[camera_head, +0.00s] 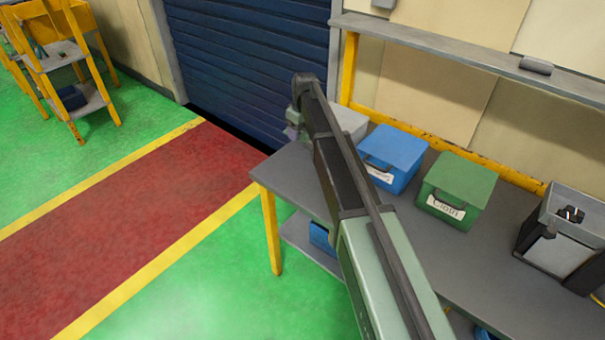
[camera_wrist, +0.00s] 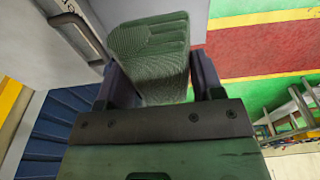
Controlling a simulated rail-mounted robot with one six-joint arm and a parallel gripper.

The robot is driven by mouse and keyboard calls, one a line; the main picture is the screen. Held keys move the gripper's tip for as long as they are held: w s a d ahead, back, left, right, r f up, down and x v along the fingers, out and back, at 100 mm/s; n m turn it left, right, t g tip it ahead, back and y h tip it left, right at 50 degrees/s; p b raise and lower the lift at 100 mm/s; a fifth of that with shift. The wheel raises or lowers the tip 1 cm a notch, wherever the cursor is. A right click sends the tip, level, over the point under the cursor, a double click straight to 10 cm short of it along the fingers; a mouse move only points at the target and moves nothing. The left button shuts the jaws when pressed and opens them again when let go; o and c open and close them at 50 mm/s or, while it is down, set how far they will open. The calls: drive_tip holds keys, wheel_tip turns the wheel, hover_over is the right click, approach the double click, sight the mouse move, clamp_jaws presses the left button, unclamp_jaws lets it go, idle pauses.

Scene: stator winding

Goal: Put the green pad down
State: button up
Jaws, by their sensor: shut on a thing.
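The green pad (camera_wrist: 155,55) is a ridged, dark green block in the wrist view, between the two fingers of my gripper (camera_wrist: 160,80). My gripper is shut on it, with one finger at each side. In the head view my arm reaches to the left end of the grey workbench (camera_head: 310,185). There my gripper is small and mostly hidden behind my arm, so I cannot make out the pad clearly. Whether the pad touches any surface cannot be told.
On the bench stand a grey box (camera_head: 349,120), a blue box (camera_head: 395,155) and a green labelled box (camera_head: 458,185). A grey bin (camera_head: 565,230) is at the right. A blue shutter (camera_head: 245,60) is behind. A yellow cart (camera_head: 65,65) stands far left.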

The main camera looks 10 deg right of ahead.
sight(300, 178)
wheel_tip(300, 178, down, 21)
drive_tip(key=b, duration=2)
drive_tip(key=shift+d+r+b, duration=0.1)
drive_tip(key=shift+r+b, duration=0.05)
drive_tip(key=shift+b, duration=0.25)
drive_tip(key=shift+r+p, duration=0.3)
drive_tip(key=shift+f, duration=0.2)
drive_tip(key=o, duration=0.9)
drive_tip(key=shift+c, duration=0.2)
wheel_tip(300, 178, up, 13)
drive_tip(key=s+p, duration=0.1)
drive_tip(key=p, duration=1.1)
drive_tip(key=s+m+g, duration=0.1)
drive_tip(key=s+m, duration=0.6)
drive_tip(key=s, duration=2.9)
drive_tip(key=shift+s+f+m+h, duration=0.25)
drive_tip(key=shift+f+m+h, duration=0.15)
